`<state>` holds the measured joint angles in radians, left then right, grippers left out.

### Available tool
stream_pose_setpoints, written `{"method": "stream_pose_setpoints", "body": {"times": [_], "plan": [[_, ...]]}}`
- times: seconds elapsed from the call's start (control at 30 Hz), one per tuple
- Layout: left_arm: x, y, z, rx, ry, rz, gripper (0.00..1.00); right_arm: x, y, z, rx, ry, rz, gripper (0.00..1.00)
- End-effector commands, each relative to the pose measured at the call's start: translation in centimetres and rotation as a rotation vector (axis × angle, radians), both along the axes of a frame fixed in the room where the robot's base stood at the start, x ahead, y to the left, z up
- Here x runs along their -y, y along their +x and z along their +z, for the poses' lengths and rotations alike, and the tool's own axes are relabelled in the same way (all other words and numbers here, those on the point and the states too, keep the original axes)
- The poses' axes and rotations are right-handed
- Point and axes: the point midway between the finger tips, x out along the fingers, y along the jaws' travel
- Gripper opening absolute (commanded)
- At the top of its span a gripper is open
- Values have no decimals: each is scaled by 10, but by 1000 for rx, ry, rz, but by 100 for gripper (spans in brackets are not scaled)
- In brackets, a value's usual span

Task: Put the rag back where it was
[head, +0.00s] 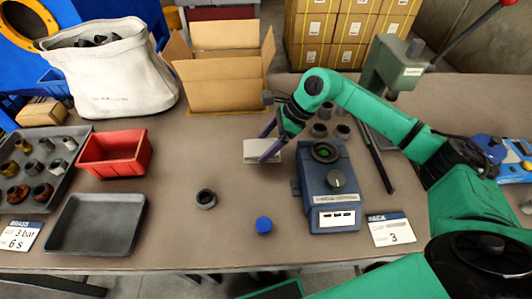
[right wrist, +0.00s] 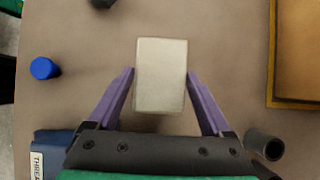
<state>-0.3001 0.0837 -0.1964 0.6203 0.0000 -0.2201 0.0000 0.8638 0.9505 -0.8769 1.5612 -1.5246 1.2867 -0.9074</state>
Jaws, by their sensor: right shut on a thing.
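The rag (head: 262,151) is a small pale, beige-white folded block near the middle of the table, left of the blue device. It also shows in the right wrist view (right wrist: 160,75). My right gripper (head: 270,149) reaches in from the right and is shut on the rag, with a purple finger on each side of it in the right wrist view. I cannot tell whether the rag touches the table or is held just above it. My left gripper is not in view.
The blue device (head: 333,190) with a dial stands close right of the rag. Behind are an open cardboard box (head: 225,95) and a canvas bag (head: 115,85). A blue cap (head: 264,225) and dark ring (head: 206,199) lie in front. A red bin (head: 115,155) stands left.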

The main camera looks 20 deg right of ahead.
Motion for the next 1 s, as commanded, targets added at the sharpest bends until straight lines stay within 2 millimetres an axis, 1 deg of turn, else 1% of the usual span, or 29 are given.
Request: {"method": "stream_pose_setpoints", "body": {"times": [0.07, 0.2, 0.27, 0.3, 0.47, 0.57, 0.6, 0.63, 0.87, 0.93, 1.0], "plan": [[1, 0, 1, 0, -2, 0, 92, 0, 0, -9, -1, 0, 1, 39], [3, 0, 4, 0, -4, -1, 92, 0, -1, -37, -4, 0, 0, 39], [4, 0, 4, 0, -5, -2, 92, 0, 0, -45, -1, 0, 1, 39], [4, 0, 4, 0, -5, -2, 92, 0, 0, -48, 1, 1, 1, 39], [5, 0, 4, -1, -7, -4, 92, 0, 0, -48, 2, 0, 1, 39], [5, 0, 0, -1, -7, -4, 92, 0, 0, -51, 2, 0, 1, 39], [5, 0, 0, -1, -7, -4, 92, 0, 0, -51, 2, 0, 1, 88], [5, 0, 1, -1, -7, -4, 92, 0, 0, -50, 2, 0, 1, 99], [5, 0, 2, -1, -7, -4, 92, 0, 0, -49, 2, 0, 1, 100], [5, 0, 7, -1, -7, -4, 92, 0, 0, -44, 2, 0, 1, 100], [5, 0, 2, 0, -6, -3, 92, 6, 0, -40, 3, -3, -1, 100]]}}
